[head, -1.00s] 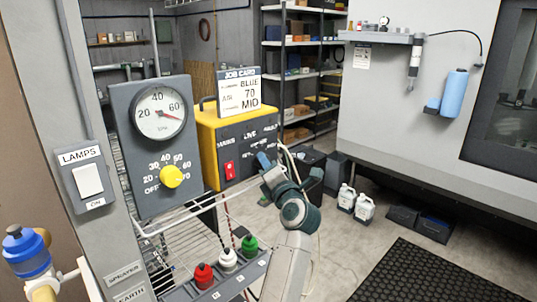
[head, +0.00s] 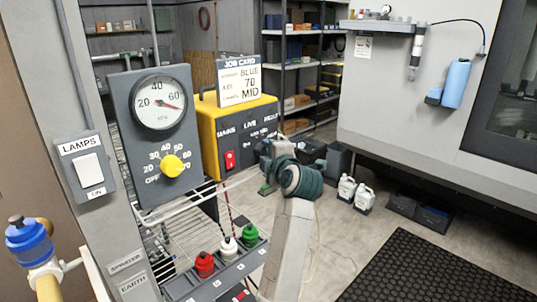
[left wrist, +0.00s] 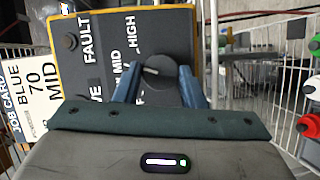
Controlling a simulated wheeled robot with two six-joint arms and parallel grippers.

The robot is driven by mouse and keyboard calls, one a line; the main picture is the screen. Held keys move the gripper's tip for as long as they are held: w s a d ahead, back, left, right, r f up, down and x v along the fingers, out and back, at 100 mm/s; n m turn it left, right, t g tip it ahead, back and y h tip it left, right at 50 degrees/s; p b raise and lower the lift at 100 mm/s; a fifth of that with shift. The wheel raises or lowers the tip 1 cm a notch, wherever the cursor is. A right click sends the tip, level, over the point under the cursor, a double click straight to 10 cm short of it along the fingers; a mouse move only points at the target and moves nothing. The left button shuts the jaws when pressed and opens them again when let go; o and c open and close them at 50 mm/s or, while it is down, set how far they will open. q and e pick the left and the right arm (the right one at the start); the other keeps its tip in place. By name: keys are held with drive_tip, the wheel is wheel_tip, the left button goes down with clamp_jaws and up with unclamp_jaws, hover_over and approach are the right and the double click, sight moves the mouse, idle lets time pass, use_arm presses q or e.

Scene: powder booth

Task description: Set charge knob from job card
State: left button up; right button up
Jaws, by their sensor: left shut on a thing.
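The job card (head: 238,80) stands on top of the yellow and black charge unit (head: 207,136) and reads BLUE, 70, MID. In the left wrist view, the unit's dark panel (left wrist: 112,35) carries FAULT, MID and HIGH labels; others are partly covered. The round black charge knob (left wrist: 158,72) has a short pale mark; I cannot tell which label it points to. My left gripper (left wrist: 158,88) is shut on this knob, one blue finger on each side. In the head view, my left wrist (head: 290,172) hides the knob and the fingertips. My right gripper is not in view.
A grey panel left of the unit has a gauge (head: 159,102) with its needle past 60, and a yellow knob (head: 172,165). Red, white and green bottles (head: 228,246) stand in a rack below.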

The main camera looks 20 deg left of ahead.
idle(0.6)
use_arm(q)
drive_tip(key=o, duration=0.8)
drive_tip(key=shift+o, duration=0.9)
drive_tip(key=shift+a, duration=0.2)
